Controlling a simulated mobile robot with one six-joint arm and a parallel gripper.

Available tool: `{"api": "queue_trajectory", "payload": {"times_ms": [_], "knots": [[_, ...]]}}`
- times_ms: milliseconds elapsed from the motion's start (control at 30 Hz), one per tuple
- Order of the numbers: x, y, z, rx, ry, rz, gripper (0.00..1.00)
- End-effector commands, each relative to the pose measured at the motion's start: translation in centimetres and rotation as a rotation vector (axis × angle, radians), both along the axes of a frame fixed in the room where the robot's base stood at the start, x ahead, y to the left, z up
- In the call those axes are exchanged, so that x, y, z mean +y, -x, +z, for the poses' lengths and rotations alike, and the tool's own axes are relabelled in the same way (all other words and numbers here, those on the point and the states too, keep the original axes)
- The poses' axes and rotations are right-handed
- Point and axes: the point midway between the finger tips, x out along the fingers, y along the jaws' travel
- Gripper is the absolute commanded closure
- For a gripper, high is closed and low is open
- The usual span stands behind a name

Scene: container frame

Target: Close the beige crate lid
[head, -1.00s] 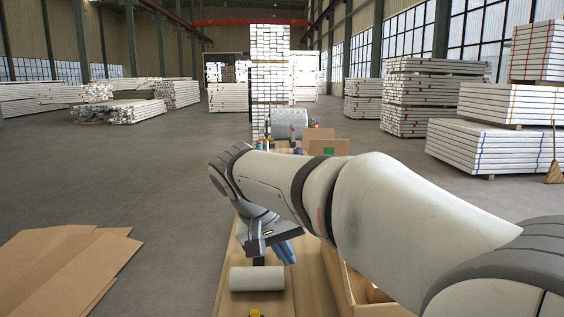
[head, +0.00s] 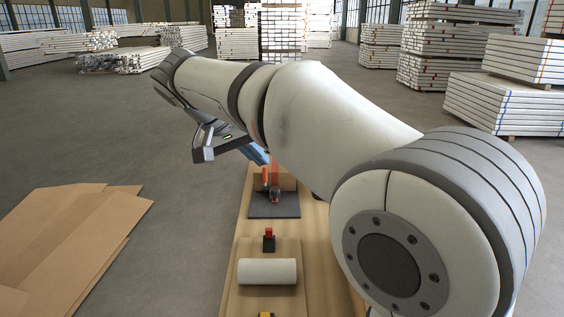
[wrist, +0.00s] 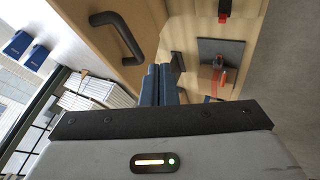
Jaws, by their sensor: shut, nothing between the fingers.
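My gripper (head: 262,158) is shut and empty. Its blue fingers show together in the wrist view (wrist: 160,86). A beige wooden panel with a dark bar handle (wrist: 118,36) is at the upper left of the wrist view, beyond the fingertips and apart from them as far as I can see. It looks like the crate lid, but its hinge and tilt cannot be made out. In the head view the crate and lid are hidden behind my arm.
A wooden bench (head: 230,235) carries a white roll (head: 267,271), a small red-and-black item (head: 269,240) and a dark mat (head: 270,207) with an orange tool. Flat cardboard (head: 70,235) lies on the floor at left. The floor between is clear.

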Motion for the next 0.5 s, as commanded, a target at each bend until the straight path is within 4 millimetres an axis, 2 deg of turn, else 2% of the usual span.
{"api": "queue_trajectory", "payload": {"times_ms": [167, 500], "knots": [[-1.3, -0.8, -2.0, 0.003, 0.002, 0.001, 1.00], [-4.6, -3.5, -7.7, 0.005, 0.001, 0.003, 1.00]]}}
